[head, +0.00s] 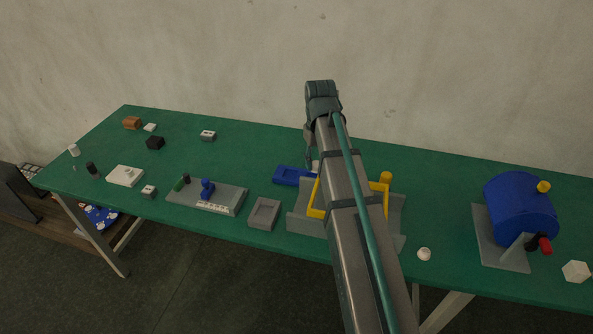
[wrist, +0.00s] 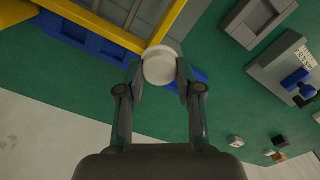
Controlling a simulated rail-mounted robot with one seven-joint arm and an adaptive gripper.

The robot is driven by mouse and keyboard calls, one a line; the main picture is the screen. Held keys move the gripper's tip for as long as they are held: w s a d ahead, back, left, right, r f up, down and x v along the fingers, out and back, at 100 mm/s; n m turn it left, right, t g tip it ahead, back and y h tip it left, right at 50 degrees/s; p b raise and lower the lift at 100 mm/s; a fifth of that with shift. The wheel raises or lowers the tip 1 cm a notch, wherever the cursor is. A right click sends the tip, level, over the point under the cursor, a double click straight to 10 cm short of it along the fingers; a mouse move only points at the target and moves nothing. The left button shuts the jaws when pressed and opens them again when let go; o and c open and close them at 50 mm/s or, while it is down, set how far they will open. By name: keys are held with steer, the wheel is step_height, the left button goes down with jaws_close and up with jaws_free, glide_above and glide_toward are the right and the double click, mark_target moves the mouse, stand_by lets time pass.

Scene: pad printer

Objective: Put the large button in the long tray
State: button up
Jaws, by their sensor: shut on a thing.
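My gripper (wrist: 160,80) is shut on a round white button (wrist: 160,64) in the wrist view, one fingertip on each side of it. Behind the held button in that view is a long blue tray (wrist: 88,42), partly covered by the button, my fingers and a yellow frame. The blue tray also shows in the head view (head: 291,176), on the green table, with its right part behind my arm. In the head view my gripper (head: 309,160) is mostly hidden by my arm, and the held button cannot be made out.
The yellow frame (head: 317,204) stands on a grey base (head: 299,221) right beside the blue tray. A grey square tray (head: 263,213) and a grey fixture with a blue part (head: 207,189) lie to the left. A white ball-like piece (head: 424,254) and a blue drum (head: 520,208) are to the right.

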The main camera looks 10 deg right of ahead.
steer(key=w+a+f+p, duration=0.2)
steer(key=w+a+f, duration=0.2)
steer(key=w, duration=0.4)
steer(key=p, duration=0.1)
glide_above(290, 175)
steer(key=f, duration=0.4)
steer(key=shift+s+d+f, duration=0.2)
steer(key=shift+s+d, duration=0.05)
steer(key=shift+s, duration=0.1)
steer(key=shift+w+a+f, duration=0.1)
steer(key=shift+w+f, duration=0.05)
steer(key=shift+f, duration=0.15)
steer(key=f, duration=0.1)
steer(key=f+p, duration=0.2)
steer(key=shift+w+a+f, duration=0.1)
steer(key=shift+w+f, duration=0.05)
steer(key=shift+w, duration=0.1)
steer(key=shift+f, duration=0.2)
